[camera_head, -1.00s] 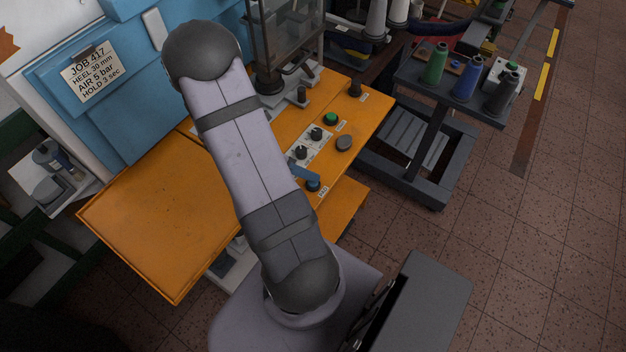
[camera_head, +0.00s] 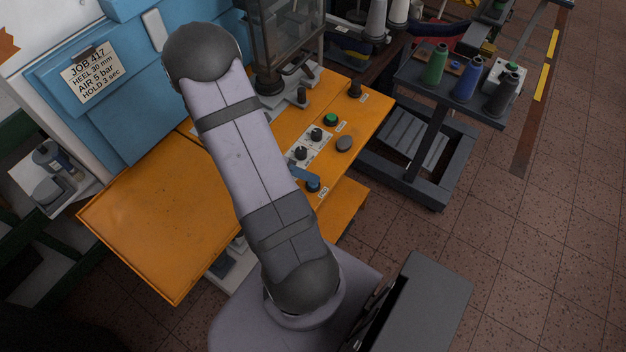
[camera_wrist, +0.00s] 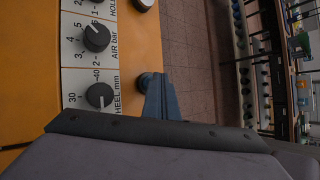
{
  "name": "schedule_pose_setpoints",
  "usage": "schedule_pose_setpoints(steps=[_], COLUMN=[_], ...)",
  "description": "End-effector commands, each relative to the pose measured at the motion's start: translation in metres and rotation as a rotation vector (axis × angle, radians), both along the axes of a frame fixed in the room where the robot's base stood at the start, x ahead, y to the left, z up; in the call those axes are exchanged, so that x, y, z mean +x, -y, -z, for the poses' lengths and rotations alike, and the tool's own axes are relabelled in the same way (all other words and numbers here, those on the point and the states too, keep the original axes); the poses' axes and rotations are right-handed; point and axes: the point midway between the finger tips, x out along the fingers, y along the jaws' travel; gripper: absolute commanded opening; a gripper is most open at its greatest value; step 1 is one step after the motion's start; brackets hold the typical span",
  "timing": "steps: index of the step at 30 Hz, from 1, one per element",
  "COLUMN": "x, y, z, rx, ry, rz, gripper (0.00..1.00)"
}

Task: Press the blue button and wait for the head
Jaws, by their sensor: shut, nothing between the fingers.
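The blue button (camera_head: 313,187) is on the right part of the orange table, beside a small white label. In the wrist view a dark blue-grey round knob (camera_wrist: 146,81), apparently this button, shows partly behind my fingers. My gripper (camera_head: 317,178) has blue fingers, closed together and empty. Its tips are right at the button in the head view; they also show in the wrist view (camera_wrist: 159,77). I cannot tell whether they touch or press it. The machine's head is not clearly identifiable; a clear-sided guard (camera_head: 287,40) stands at the table's back.
The orange table (camera_head: 150,225) also carries a white dial panel (camera_head: 309,146), a green button (camera_head: 331,119) and a grey button (camera_head: 344,143). A dark cart (camera_head: 450,92) with thread spools stands to the right. The tiled floor beyond is open.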

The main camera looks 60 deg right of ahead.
Motion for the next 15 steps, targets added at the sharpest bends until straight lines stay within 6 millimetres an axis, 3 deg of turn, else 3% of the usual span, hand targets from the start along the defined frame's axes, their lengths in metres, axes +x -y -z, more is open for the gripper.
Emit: schedule_pose_setpoints(steps=[15], x=[0.000], y=[0.000], z=[-0.016], rx=[0.000], ry=[0.000], rz=[0.000], gripper=[0.00])
